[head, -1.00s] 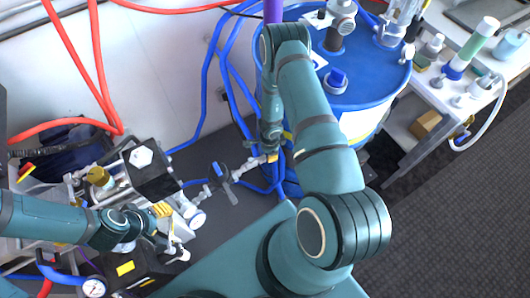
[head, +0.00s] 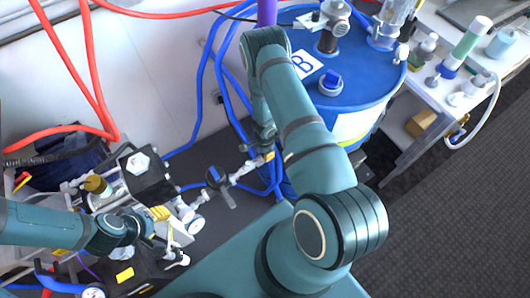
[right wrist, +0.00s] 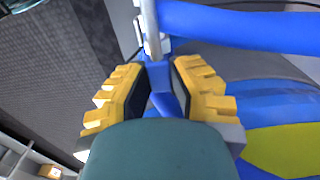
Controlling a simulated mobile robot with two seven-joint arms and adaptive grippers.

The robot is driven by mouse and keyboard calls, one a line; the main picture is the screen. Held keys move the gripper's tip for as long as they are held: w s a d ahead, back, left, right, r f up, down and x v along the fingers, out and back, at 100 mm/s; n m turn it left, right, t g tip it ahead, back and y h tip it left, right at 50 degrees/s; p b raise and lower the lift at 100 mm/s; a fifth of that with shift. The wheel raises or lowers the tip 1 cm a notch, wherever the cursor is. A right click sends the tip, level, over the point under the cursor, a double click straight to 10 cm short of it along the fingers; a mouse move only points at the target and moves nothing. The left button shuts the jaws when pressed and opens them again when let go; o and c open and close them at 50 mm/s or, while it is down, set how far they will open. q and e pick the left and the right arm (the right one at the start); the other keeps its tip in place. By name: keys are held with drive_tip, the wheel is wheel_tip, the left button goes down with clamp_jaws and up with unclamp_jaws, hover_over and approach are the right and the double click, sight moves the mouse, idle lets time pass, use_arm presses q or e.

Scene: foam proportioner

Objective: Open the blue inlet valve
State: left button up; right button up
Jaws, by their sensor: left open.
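The blue inlet valve (right wrist: 160,76) shows in the right wrist view as a blue handle below a white pipe fitting. My right gripper (right wrist: 160,92) has its two yellow fingers on either side of this handle, and the handle fills the gap between the dark pads. In the head view my right gripper (head: 264,158) is at the right end of the white pipe, beside the blue drum; the arm partly hides it. My left gripper (head: 160,214) is open over the small pump unit at the lower left. Its fingertips are small and hard to make out.
A dark blue valve with a grey lever (head: 216,178) sits on the pipe left of my right gripper. The blue drum (head: 365,85) stands behind my right arm. Blue hoses (head: 203,95) and red hoses (head: 75,60) run along the white wall. A cart (head: 440,105) with bottles stands right.

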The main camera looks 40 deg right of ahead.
drive_tip(key=o, duration=0.5)
drive_tip(key=shift+c, duration=0.2)
wheel_tip(320, 180, up, 12)
drive_tip(key=shift+a, duration=0.1)
idle(0.5)
